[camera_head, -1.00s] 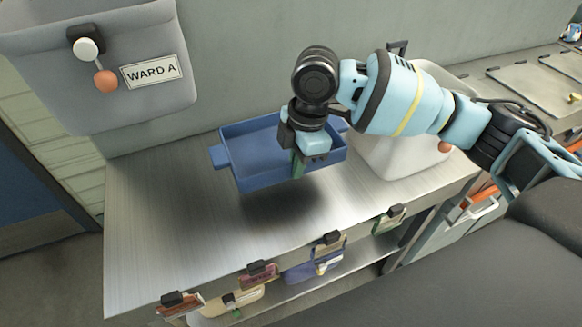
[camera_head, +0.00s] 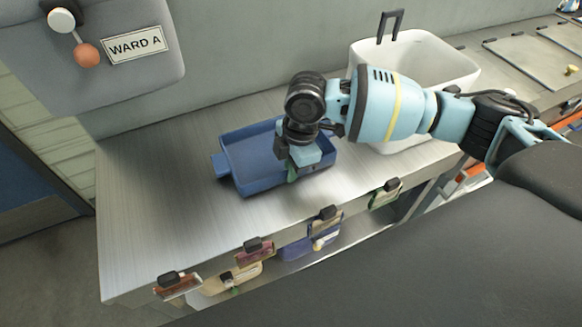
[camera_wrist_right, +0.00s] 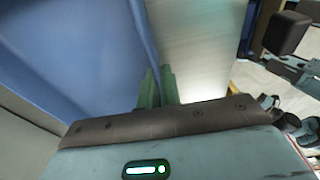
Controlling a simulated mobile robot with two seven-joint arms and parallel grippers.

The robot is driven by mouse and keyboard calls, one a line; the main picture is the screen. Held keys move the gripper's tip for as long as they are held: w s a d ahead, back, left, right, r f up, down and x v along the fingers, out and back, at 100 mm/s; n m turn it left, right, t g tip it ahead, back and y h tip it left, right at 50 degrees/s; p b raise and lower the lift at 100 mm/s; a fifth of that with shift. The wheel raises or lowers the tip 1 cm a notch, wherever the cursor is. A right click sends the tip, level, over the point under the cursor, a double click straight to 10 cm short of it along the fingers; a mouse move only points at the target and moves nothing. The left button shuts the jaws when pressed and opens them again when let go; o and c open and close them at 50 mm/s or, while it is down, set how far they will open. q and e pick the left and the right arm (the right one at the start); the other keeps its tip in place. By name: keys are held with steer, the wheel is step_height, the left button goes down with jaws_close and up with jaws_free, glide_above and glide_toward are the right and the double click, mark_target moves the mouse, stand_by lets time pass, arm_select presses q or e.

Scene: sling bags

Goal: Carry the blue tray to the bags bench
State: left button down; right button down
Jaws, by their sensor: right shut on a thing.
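The blue tray (camera_head: 250,157) is level at the metal bench (camera_head: 140,215), and looks empty. It rests on the bench top or very close above it. My right gripper (camera_head: 293,174) is shut on the tray's near wall, toward its right end. In the right wrist view the green fingertips (camera_wrist_right: 156,88) meet at the edge of the blue tray (camera_wrist_right: 80,45), with the bench top beside it. The fingertips are partly hidden by the gripper body in the head view. My left gripper is not in view.
A white sink-like basin (camera_head: 425,60) stands right of the tray. Several tagged clips line the bench's front edge, with bags on the shelf below. The bench's left part is clear.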

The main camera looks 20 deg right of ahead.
steer(key=c, duration=1.6)
jaws_free()
step_height(320, 180, up, 12)
steer(key=d, duration=0.1)
steer(key=shift+d+p, duration=0.35)
steer(key=shift+p, duration=0.1)
